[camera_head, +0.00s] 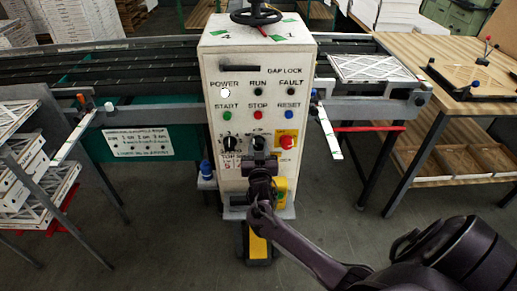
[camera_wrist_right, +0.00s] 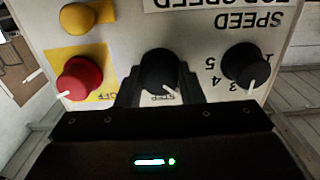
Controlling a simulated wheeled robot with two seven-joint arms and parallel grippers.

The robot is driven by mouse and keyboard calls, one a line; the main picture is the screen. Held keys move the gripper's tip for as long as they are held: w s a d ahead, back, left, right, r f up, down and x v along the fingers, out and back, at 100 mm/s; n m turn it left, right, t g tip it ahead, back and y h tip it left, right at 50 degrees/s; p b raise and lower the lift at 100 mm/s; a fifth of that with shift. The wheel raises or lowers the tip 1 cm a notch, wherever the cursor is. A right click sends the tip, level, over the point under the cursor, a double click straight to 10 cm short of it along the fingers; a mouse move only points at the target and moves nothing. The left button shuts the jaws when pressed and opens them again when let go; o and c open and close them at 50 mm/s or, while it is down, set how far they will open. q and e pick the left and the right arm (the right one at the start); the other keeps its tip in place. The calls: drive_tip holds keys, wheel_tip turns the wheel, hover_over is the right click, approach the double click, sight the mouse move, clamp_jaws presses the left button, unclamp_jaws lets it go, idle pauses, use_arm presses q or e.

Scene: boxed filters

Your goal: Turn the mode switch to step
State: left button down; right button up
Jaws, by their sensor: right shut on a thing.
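The mode switch is the black middle knob (camera_wrist_right: 159,68) in the right wrist view, which shows the panel upside down. Its white pointer line aims down and slightly right, beside a small label that seems to read STEP. In the head view the knob (camera_head: 258,141) sits low on the white control box (camera_head: 261,68), partly hidden by my gripper. My right gripper (camera_head: 259,160) reaches it from below. In the right wrist view its dark fingers (camera_wrist_right: 159,84) stand on both sides of the knob and are shut on it. My left gripper is not in view.
A black speed knob (camera_wrist_right: 245,66) and a red knob (camera_wrist_right: 79,77) on a yellow plate flank the switch closely. Green (camera_head: 227,114), red (camera_head: 258,115) and blue (camera_head: 289,114) buttons sit above. A conveyor (camera_head: 130,62) runs behind; a wooden table (camera_head: 440,55) stands right.

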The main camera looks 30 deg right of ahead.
drive_tip(key=shift+f+m+b, duration=0.15)
drive_tip(key=shift+m+b, duration=1.25)
drive_tip(key=shift+m, duration=0.5)
drive_tip(key=m+b, duration=0.1)
drive_tip(key=m, duration=0.2)
drive_tip(key=shift+b, duration=0.4)
drive_tip(key=shift+m+b, duration=0.5)
drive_tip(key=shift+m, duration=0.6)
drive_tip(key=shift+r, duration=0.2)
drive_tip(key=o, duration=1)
drive_tip(key=shift+a, duration=0.1)
